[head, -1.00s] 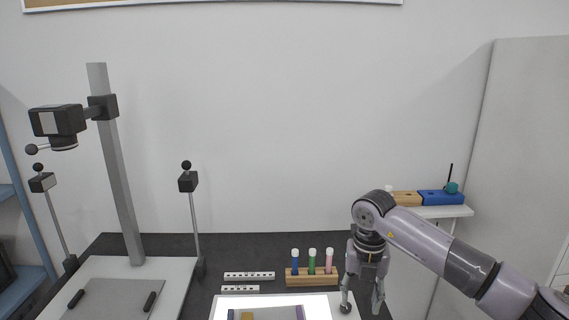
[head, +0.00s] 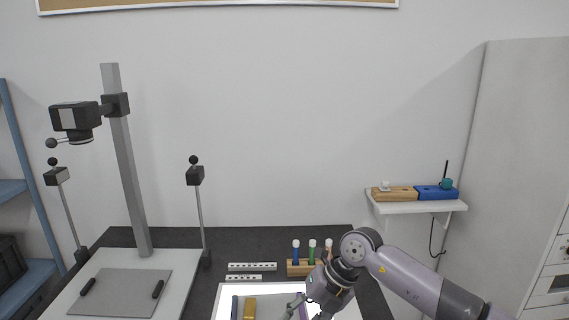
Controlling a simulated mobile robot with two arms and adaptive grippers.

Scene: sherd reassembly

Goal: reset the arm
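My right arm comes in from the lower right, and its wrist is bent down over the right part of the lit white panel. My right gripper (head: 298,309) is at the bottom edge of the head view, over the panel (head: 222,293). One grey finger shows and the rest is hidden or cut off, so I cannot tell whether it is open or shut. My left arm and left gripper are not in view.
A rack (head: 299,269) with blue, green and pink tubes stands just behind my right wrist. Two white scale bars (head: 252,266) lie left of it. A camera stand (head: 128,170) rises at the left. A wall shelf (head: 420,206) holds wooden and blue blocks.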

